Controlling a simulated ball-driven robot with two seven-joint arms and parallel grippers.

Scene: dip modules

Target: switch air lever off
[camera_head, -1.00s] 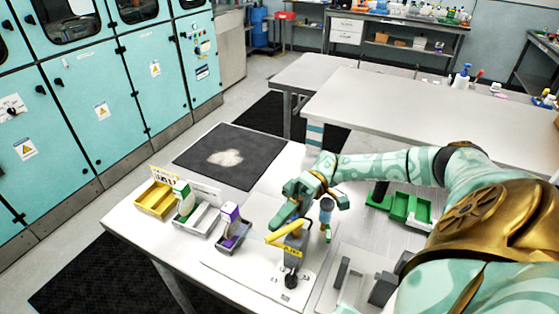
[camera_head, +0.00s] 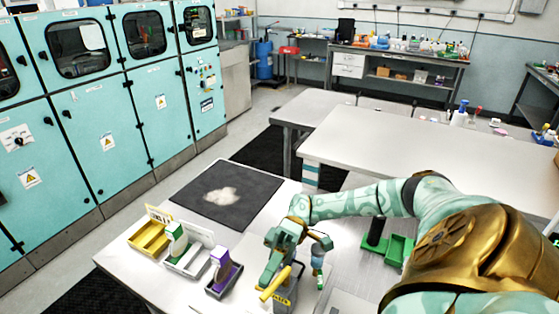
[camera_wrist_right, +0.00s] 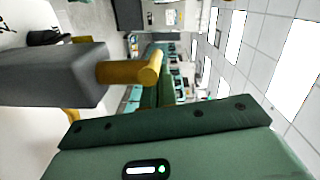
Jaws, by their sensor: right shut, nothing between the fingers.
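The air lever (camera_head: 275,284) is a yellow bar on top of a grey post (camera_head: 290,295) with a yellow label. In the head view it slants from lower left to upper right. My right gripper (camera_head: 267,279) is shut and empty, its fingers pointing down close beside the lever; I cannot tell if they touch. In the right wrist view the yellow lever (camera_wrist_right: 130,70) sticks out from the grey post (camera_wrist_right: 50,75), just above a green part of my gripper. The lower post and its base are cut off in the head view. My left gripper is out of view.
A yellow bin (camera_head: 149,237), a grey bin (camera_head: 190,260) and a bin with a purple-and-white module (camera_head: 221,266) stand to the left. A dark mat (camera_head: 250,190) lies behind.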

